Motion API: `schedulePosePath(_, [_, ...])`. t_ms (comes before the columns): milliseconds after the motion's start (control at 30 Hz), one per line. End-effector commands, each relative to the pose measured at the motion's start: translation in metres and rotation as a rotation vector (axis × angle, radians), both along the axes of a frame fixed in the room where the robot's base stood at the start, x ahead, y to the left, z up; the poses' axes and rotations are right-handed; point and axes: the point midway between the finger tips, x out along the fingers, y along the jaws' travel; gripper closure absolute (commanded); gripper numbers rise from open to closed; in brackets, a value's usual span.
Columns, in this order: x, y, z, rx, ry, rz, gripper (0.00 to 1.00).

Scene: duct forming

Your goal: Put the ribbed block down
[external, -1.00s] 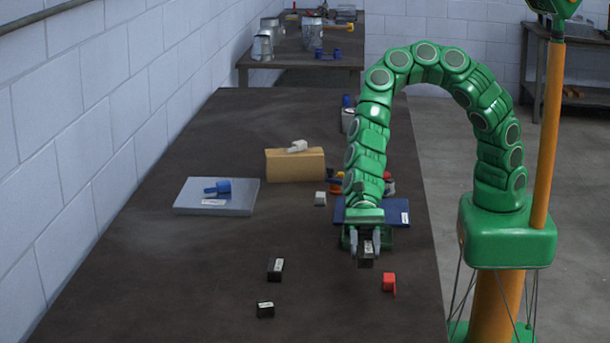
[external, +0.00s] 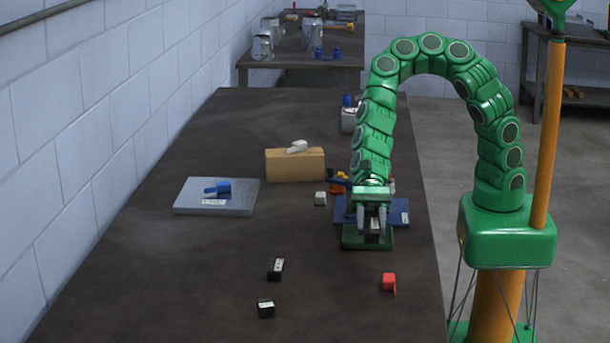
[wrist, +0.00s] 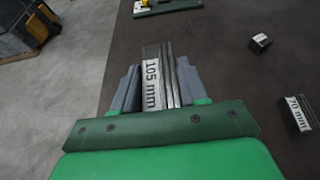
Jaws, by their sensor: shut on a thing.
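My gripper (external: 373,238) is shut on the ribbed block (external: 375,226), a dark block with a pale label, which hangs between the fingers. In the wrist view the gripper (wrist: 155,88) holds the ribbed block (wrist: 151,84) upright in the jaws; its label reads "105 mm" and ridges run along its right side. In the external view it is over or just at a green base (external: 352,241) on the table. I cannot tell whether the block touches that base.
A blue plate (external: 398,206) lies just behind the gripper. A grey plate (external: 240,198) and tan block (external: 310,165) stand farther back. The table's left front is clear.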

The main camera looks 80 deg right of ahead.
Motion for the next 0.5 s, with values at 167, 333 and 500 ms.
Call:
schedulePosePath(167, [0.031,-0.034,0.003,-0.001,-0.001,-0.024,1.00])
schedulePosePath(333, [0.054,-0.067,0.005,0.000,0.000,-0.038,1.00])
schedulePosePath(500, [0.074,-0.102,0.005,-0.002,-0.001,-0.046,1.00])
